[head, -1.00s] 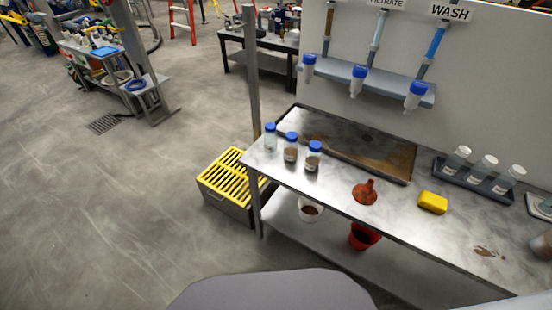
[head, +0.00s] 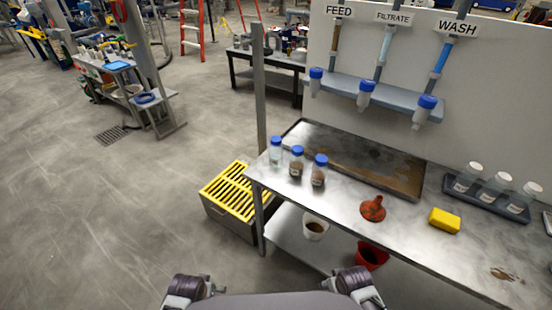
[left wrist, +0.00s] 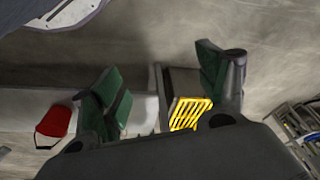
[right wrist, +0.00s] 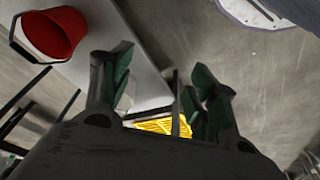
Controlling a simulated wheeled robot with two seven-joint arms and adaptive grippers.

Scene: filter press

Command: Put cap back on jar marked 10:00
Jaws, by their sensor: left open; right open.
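Three jars with blue caps stand on the steel bench: a clear one (head: 276,151), a brown-filled one (head: 296,162) and another brown-filled one (head: 319,171). Three pale-capped jars, left (head: 467,177), middle (head: 493,187) and right (head: 523,198), stand in a dark rack (head: 485,202). Jar markings are too small to read, and I see no loose cap. My left gripper (left wrist: 163,75) is open and empty in the left wrist view. My right gripper (right wrist: 161,78) is open and empty in the right wrist view. Both are away from the jars.
Blue-capped containers (head: 365,94) hang at the shelf below FEED, FILTRATE and WASH signs. A red funnel (head: 373,209), yellow sponge (head: 444,220) and stained tray (head: 350,160) are on the bench. A red bucket (right wrist: 52,32) is below; a yellow-grated box (head: 236,190) stands left.

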